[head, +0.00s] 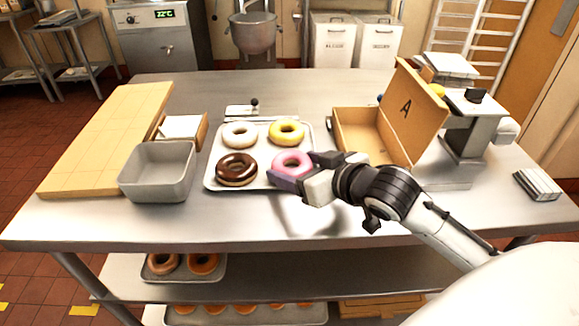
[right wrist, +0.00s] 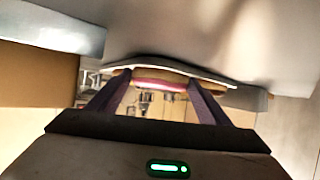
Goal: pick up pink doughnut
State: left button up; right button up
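The pink doughnut (head: 290,160) lies at the front right of a white tray (head: 212,160), and the right gripper hides part of it. My right gripper (head: 305,168) reaches in from the right, low over the tray's front right corner. Its fingers are spread, one at the front and one at the back right of the doughnut. In the right wrist view the fingers (right wrist: 160,92) stand apart, with the pink doughnut's edge (right wrist: 160,84) between their tips. I cannot tell whether either finger touches it. My left gripper is not in view.
A chocolate doughnut (head: 237,168), a white one (head: 240,134) and a yellow one (head: 286,132) share the tray. A grey bin (head: 157,185) stands left. The front table strip is clear.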

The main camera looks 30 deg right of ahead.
jog(key=c, duration=0.4)
jog(key=shift+r, duration=0.1)
